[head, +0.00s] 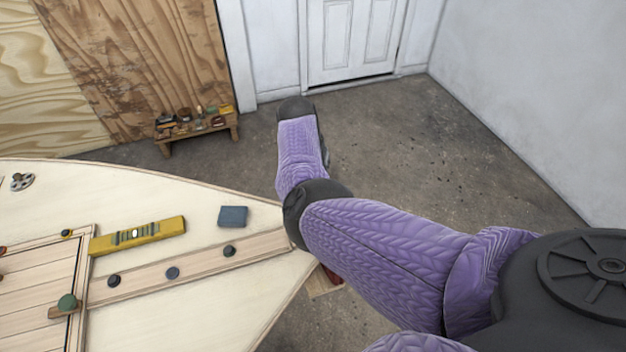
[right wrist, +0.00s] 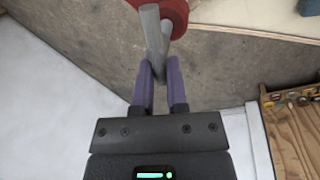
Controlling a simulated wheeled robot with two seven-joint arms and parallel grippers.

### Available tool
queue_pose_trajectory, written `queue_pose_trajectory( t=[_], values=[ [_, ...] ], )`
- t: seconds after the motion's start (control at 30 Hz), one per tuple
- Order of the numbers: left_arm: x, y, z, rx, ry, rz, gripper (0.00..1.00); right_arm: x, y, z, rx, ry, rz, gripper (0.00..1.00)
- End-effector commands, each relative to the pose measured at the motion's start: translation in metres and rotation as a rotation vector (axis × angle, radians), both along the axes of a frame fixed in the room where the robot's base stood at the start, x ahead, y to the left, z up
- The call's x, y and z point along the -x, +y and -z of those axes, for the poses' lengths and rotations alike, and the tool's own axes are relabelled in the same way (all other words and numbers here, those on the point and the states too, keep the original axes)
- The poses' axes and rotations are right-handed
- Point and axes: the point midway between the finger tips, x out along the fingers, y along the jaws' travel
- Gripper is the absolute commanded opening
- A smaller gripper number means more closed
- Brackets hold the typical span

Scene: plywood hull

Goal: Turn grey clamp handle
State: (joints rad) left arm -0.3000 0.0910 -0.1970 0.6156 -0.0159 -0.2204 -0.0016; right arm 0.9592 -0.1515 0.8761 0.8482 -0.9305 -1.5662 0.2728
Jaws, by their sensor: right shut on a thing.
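The grey clamp handle (right wrist: 151,32) is a slim bar at the top middle of the right wrist view, with a second grey bar crossing close behind it. It meets a red clamp part (right wrist: 175,12) at the top edge. My right gripper (right wrist: 159,68) has its two purple fingers shut on the grey handle. In the head view a bit of red (head: 331,276), likely the clamp, shows at the hull's right tip beside my purple right arm. The right gripper is hidden there. My left gripper is in neither view.
The pale plywood hull (head: 170,325) fills the lower left, carrying a yellow level (head: 160,234), a blue-grey block (head: 233,216) and several dark knobs. A small wooden bench (head: 190,136) with items stands at the back. The concrete floor at the right is clear.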

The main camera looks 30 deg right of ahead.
Motion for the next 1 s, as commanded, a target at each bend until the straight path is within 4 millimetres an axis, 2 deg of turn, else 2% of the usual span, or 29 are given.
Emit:
queue_pose_trajectory(
  t=[0.47,1.0],
  values=[
    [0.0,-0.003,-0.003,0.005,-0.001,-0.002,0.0,0.007,-0.006,-0.001,0.001,0.0,0.449,0.0],
    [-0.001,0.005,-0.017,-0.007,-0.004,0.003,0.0,0.017,-0.008,-0.002,0.001,0.0,0.962,0.0]
  ],
)
